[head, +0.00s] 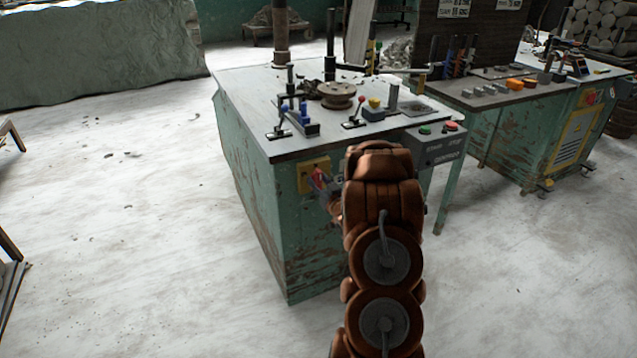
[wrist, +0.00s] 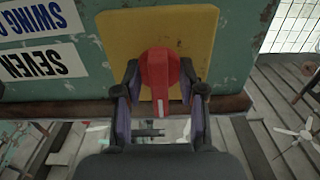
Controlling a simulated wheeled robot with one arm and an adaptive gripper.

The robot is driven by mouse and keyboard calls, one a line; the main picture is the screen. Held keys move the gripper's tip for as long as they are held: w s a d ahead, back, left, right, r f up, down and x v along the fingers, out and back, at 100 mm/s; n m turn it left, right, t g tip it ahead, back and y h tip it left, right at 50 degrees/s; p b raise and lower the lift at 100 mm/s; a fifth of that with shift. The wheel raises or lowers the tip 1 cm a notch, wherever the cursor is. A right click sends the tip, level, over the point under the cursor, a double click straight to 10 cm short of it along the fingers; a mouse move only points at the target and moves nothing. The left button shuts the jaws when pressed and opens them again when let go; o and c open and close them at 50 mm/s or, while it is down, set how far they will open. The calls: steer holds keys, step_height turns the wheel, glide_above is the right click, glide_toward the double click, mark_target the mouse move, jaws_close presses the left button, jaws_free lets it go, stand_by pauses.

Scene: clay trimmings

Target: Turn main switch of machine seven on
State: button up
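The main switch (wrist: 160,75) is a red rotary knob on a yellow plate (wrist: 115,35) on the machine's green side. In the wrist view its handle points down the picture, with a white mark near the lower end. My gripper (wrist: 160,78) is open, with one dark finger on each side of the knob. The fingertips are very close to the knob's sides; I cannot tell whether they touch. A label reading SEVEN (wrist: 45,62) appears upside down beside the plate. In the head view the yellow plate (head: 305,180) is on the machine (head: 255,190), and my arm partly hides the gripper.
A grey control box (head: 437,145) with green and red buttons hangs at the machine's front right. Levers and a round wheel (head: 337,95) stand on its top. A second green machine (head: 520,140) stands to the right.

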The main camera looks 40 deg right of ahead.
steer(key=shift+s, duration=0.1)
steer(key=v, duration=1.1)
steer(key=shift+s+a, duration=0.2)
steer(key=shift+s, duration=0.15)
stand_by(0.4)
steer(key=w+a+n+g, duration=0.1)
steer(key=a+g, duration=0.8)
steer(key=a, duration=0.1)
steer(key=s+a+r+g+y, duration=0.3)
steer(key=s+a+g, duration=0.35)
steer(key=a, duration=0.65)
steer(key=s+a+r+n+g+y, duration=0.1)
steer(key=s+a+r+n+g, duration=0.15)
steer(key=s+a, duration=0.75)
steer(key=s+a+r+n+g+y, duration=0.1)
steer(key=s+a+r+y, duration=0.15)
steer(key=s+a, duration=0.7)
step_height(320, 180, up, 22)
steer(key=s+d+p, duration=0.1)
steer(key=s+p, duration=0.2)
steer(key=p, duration=1.7)
steer(key=shift+d+r+h, duration=0.25)
steer(key=shift+d+h, duration=0.05)
steer(key=shift+h, duration=0.05)
